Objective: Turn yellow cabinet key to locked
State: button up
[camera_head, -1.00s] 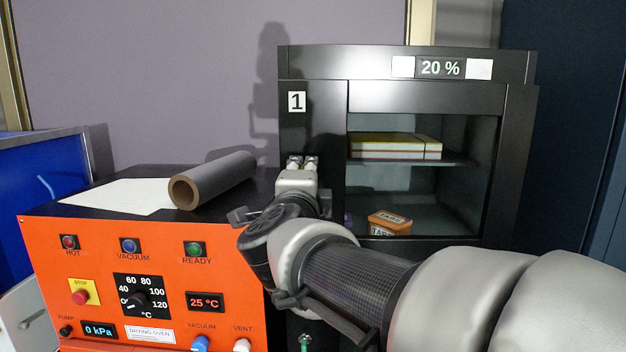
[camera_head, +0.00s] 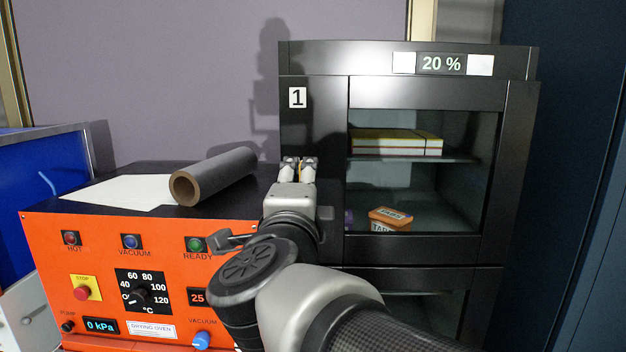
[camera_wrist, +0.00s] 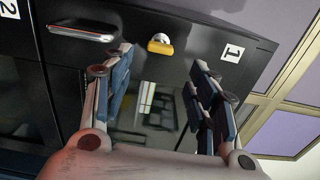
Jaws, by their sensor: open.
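The yellow key (camera_wrist: 160,48) sits in a round silver lock on the black cabinet front, near the label "1", in the wrist view. My gripper (camera_wrist: 162,64) is open, with one finger on each side of the key in the picture; its fingers are apart from the key. In the head view my gripper (camera_head: 299,163) is at the black cabinet's (camera_head: 312,135) left front strip, below the "1" label. A small yellowish patch shows between the fingers there. The key is otherwise mostly hidden in that view.
A metal door handle (camera_wrist: 82,34) lies beside the lock in the wrist view. The orange drying oven (camera_head: 110,260) stands left of the cabinet, with a grey roll (camera_head: 222,175) on top. A glass window shows an orange box (camera_head: 390,218) inside the cabinet.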

jog(key=s, duration=0.4)
jog(key=s+d+f+n+g+y, duration=0.2)
jog(key=s+f+n+g+y, duration=0.15)
jog(key=f+n, duration=0.45)
jog(key=s+d+f+n+g+y, duration=0.2)
jog(key=s+f+n+g, duration=0.25)
jog(key=f+n, duration=0.3)
jog(key=s+d+f+n+g+h, duration=0.3)
jog(key=s+d+f+g+h, duration=0.2)
jog(key=s+d+f, duration=0.7)
jog(key=shift+s+d+f, duration=0.25)
jog(key=shift+s, duration=0.45)
